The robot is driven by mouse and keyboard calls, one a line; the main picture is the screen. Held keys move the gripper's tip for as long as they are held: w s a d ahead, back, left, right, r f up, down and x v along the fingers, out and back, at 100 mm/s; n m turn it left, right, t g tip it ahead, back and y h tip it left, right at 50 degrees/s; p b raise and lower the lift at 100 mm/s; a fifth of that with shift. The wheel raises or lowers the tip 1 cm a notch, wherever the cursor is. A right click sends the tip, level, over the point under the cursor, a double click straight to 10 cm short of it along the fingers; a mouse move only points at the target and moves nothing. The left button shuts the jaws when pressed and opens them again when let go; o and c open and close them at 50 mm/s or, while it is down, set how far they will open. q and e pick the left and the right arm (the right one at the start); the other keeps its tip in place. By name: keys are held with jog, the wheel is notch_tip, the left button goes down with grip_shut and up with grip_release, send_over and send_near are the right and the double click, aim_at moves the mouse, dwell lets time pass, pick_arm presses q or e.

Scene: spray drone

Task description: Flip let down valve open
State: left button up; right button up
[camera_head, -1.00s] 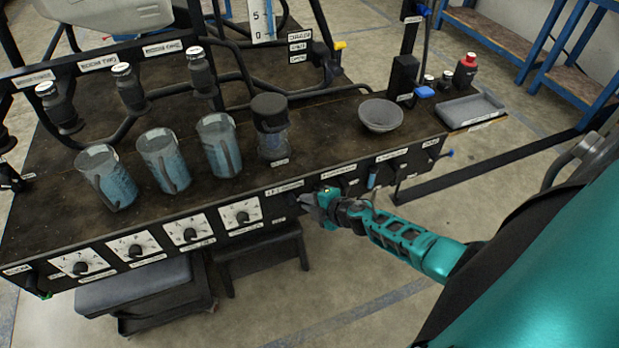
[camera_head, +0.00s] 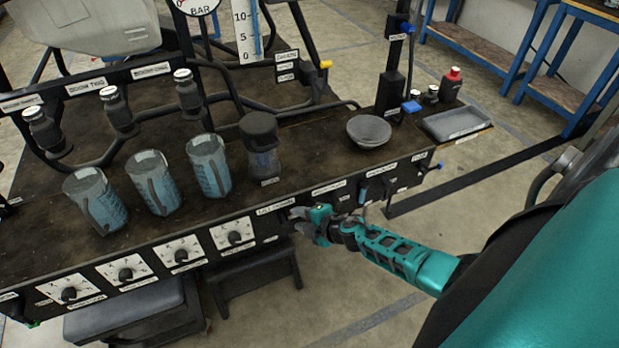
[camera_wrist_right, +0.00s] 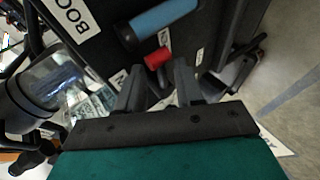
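My right gripper (camera_head: 302,218) is at the front face of the dark bench panel, below a small white label. In the right wrist view its two dark fingers (camera_wrist_right: 158,88) stand apart with no object held between them. A red cylindrical handle (camera_wrist_right: 157,58) lies just beyond the fingertips, and a larger blue cylinder (camera_wrist_right: 160,20) is farther along the panel. I cannot tell which fitting is the let down valve; the labels are too small or cut off, and my gripper hides part of the panel. My left gripper is not in view.
The bench (camera_head: 310,165) carries several blue-filled beakers, a lidded jar (camera_head: 262,145), a grey bowl (camera_head: 368,131) and a grey tray (camera_head: 457,122). Several dial knobs (camera_head: 234,237) line the front panel at left. A dark stool (camera_head: 255,272) stands below.

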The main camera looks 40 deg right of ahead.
jog(key=p+v, duration=0.4)
jog(key=v, duration=0.8)
jog(key=shift+s+r, duration=0.2)
jog(key=shift+s, duration=0.1)
jog(key=shift+d, duration=0.1)
jog(key=s+a+r+m, duration=0.3)
jog(key=a+m, duration=0.4)
jog(key=a, duration=0.1)
jog(key=s+a+r+m, duration=0.3)
jog(key=a+r+m, duration=0.1)
jog(key=a+m, duration=0.4)
jog(key=shift+r+g, duration=0.15)
jog(key=shift+g, duration=0.15)
